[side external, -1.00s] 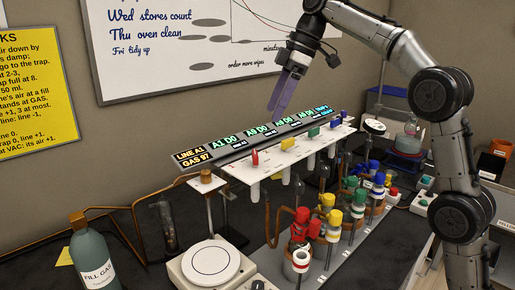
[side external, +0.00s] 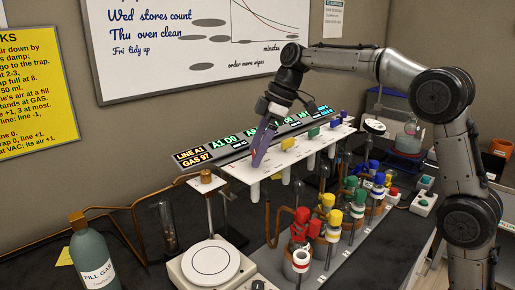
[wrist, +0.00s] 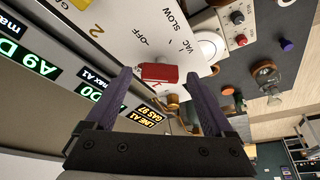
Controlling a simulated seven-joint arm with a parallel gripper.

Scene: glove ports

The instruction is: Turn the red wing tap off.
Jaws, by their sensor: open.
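The red wing tap (wrist: 160,73) is on the white tap panel (wrist: 125,35), between my two fingers in the wrist view. OFF, VAC and SLOW marks are printed around it; I cannot tell exactly which mark its wing points to. My gripper (wrist: 159,82) is open, with one purple finger on each side of the tap and gaps visible between. In the side view my gripper (side external: 259,158) is down at the near left end of the panel and hides the red tap.
A green tap (side external: 313,132) and other coloured taps stand farther along the panel. A lit display strip (side external: 225,143) runs behind it. Flasks with coloured caps (side external: 302,215) and a round white plate (side external: 210,260) are below.

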